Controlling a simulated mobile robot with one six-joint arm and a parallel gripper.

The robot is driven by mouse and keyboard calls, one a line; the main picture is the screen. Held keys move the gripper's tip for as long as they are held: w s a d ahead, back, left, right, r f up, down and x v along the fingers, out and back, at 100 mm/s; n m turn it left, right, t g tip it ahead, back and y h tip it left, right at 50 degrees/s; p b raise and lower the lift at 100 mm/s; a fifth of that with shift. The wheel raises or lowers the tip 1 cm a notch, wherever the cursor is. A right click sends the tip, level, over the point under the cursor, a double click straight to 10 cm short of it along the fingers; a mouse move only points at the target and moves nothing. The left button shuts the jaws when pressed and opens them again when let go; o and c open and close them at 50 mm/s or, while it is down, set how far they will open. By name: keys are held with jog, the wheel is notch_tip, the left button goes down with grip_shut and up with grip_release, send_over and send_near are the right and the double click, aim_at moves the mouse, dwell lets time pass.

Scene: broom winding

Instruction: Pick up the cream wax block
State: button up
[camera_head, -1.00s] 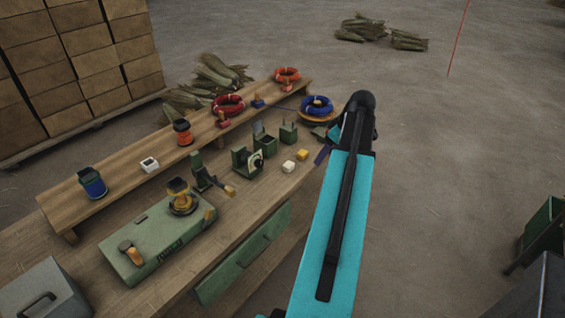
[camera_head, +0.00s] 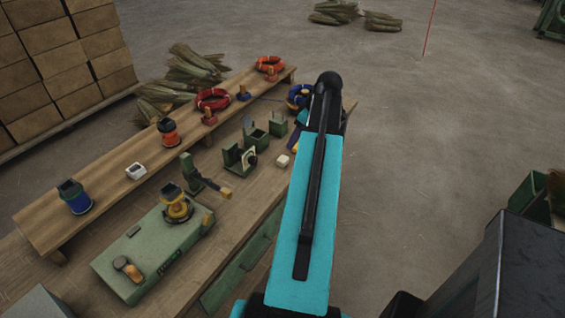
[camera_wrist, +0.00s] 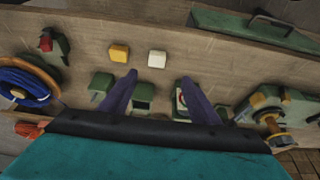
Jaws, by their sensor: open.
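The cream wax block (camera_head: 283,160) sits on the bench top near its right-hand edge, just left of my arm. In the wrist view the cream wax block (camera_wrist: 157,59) lies on bare wood, beside a yellow block (camera_wrist: 119,53). My gripper (camera_wrist: 160,77) is open and empty. Its two dark purple fingers are spread, and the cream block shows beyond the tips, between their lines. In the head view my arm hides most of the gripper and the yellow block.
Green bench fixtures (camera_wrist: 184,98) stand close to the fingers. A green machine (camera_head: 150,245) with a yellow spool lies on the near bench. A raised shelf (camera_head: 100,200) carries spools and red rings. A blue ring (camera_wrist: 25,85) is at the wrist view's left. Open floor lies right of the bench.

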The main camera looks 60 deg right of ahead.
jog(key=shift+f, duration=0.1)
jog(key=p, duration=0.2)
send_near(284, 159)
jog(key=shift+x, duration=1.5)
jog(key=shift+s+a, duration=0.15)
jog(key=shift+s, duration=0.05)
jog(key=shift+f, duration=0.1)
jog(key=shift+w+d+f+p, duration=0.1)
jog(key=shift+w+f+p, duration=0.4)
jog(key=shift+f, duration=0.1)
jog(key=shift+w+d+f+p, duration=0.1)
jog(key=shift+w+f+p, duration=0.25)
jog(key=shift+f+p, duration=0.2)
jog(key=shift+x, duration=1.2)
jog(key=shift+s, duration=0.1)
jog(key=shift+c, duration=0.2)
